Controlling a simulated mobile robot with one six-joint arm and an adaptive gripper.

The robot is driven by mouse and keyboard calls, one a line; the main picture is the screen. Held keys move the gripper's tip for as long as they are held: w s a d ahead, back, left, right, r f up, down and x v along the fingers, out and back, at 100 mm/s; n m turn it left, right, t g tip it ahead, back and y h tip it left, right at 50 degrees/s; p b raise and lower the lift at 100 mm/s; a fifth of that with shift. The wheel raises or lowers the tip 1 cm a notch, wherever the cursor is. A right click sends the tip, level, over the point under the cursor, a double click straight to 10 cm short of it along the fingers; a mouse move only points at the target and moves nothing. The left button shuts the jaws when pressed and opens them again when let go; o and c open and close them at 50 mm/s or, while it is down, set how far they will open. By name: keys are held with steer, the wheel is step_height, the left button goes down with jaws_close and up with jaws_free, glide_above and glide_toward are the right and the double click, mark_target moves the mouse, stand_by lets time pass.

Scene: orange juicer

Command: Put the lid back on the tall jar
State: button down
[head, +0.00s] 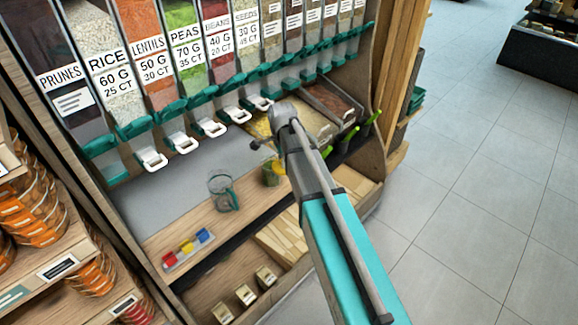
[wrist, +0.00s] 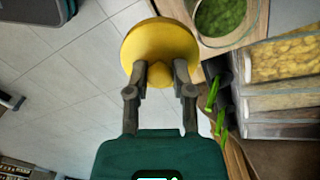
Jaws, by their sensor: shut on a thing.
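My gripper (wrist: 160,72) is shut on a round yellow lid (wrist: 160,42), seen in the wrist view. Both fingers close on the knob at the lid's near side. A jar (wrist: 228,16) with green contents stands to the right of the lid in the wrist view, its round mouth uncovered. The lid is apart from the jar in that picture; the height between them is hard to judge. In the head view the jar (head: 269,177) is on the wooden shelf, partly hidden by my arm, with a bit of yellow beside it. My gripper is mostly hidden there.
A glass jug (head: 222,190) stands left of the jar on the shelf (head: 190,225). Dispensers with white spouts (head: 210,128) hang above. Open bins (wrist: 290,62) with green-handled scoops (wrist: 212,94) lie to the right. A tray of coloured blocks (head: 187,250) sits at the front left. Floor is clear.

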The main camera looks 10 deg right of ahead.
steer(key=w+a+r+p, duration=0.2)
steer(key=w+a+r, duration=0.1)
steer(key=w, duration=0.3)
steer(key=shift+w+a+r+p, duration=0.25)
steer(key=shift+w+a+p, duration=0.1)
steer(key=shift+p, duration=0.05)
steer(key=shift+f, duration=0.15)
step_height(320, 180, down, 6)
steer(key=b, duration=0.6)
steer(key=shift+f+b, duration=0.2)
steer(key=shift+b, duration=0.2)
stand_by(2.1)
steer(key=shift+c, duration=2)
jaws_free()
